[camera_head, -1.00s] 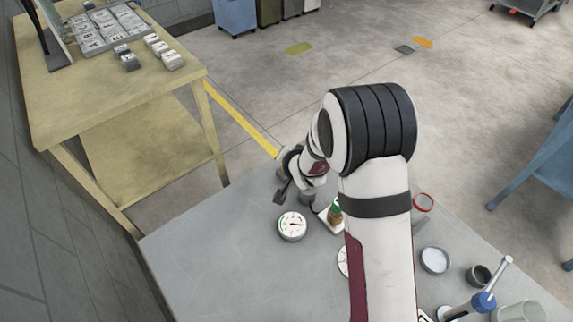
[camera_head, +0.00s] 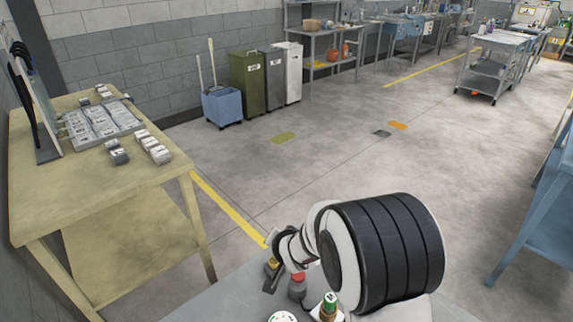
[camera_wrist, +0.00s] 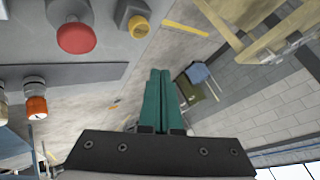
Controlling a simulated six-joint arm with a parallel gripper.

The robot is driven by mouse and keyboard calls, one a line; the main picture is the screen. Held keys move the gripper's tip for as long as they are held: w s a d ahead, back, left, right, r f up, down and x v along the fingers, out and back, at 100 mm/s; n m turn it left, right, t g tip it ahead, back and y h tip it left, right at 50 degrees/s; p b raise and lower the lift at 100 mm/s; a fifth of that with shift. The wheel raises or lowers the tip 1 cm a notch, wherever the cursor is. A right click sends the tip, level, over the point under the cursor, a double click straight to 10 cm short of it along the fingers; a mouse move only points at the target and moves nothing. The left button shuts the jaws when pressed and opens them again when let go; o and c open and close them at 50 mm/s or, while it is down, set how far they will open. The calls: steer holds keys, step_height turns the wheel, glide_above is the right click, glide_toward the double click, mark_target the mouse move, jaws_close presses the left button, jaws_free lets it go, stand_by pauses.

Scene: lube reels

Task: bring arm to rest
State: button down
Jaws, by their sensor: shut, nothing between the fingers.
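My gripper (camera_wrist: 159,75) shows in the wrist view as two green fingers side by side, shut with nothing between them. In the head view my arm reaches over the grey table (camera_head: 215,297), and the gripper end is mostly hidden behind the wrist. In the wrist view a red-topped fitting (camera_wrist: 77,38), a yellow-topped fitting (camera_wrist: 139,27) and an orange-collared fitting (camera_wrist: 37,107) lie left of and above the fingers, apart from them.
In the head view a wooden bench (camera_head: 120,185) with a tray of grey parts (camera_head: 103,120) stands at the left. A small green-topped item (camera_head: 330,303) and a partly cut-off dial (camera_head: 283,317) are close to my arm. Open floor lies beyond the table.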

steer(key=s+d+r+g+h, duration=0.25)
steer(key=s+d+r, duration=0.35)
steer(key=s+d, duration=0.35)
steer(key=s+d+r+g, duration=0.1)
steer(key=s+r+g, duration=0.1)
steer(key=s, duration=1.1)
steer(key=s+r+g+y, duration=0.1)
steer(key=s+g, duration=0.3)
steer(key=s, duration=0.9)
steer(key=shift+s+d+r+m, duration=0.2)
steer(key=shift+d+r+m, duration=0.1)
steer(key=shift+d+r, duration=0.1)
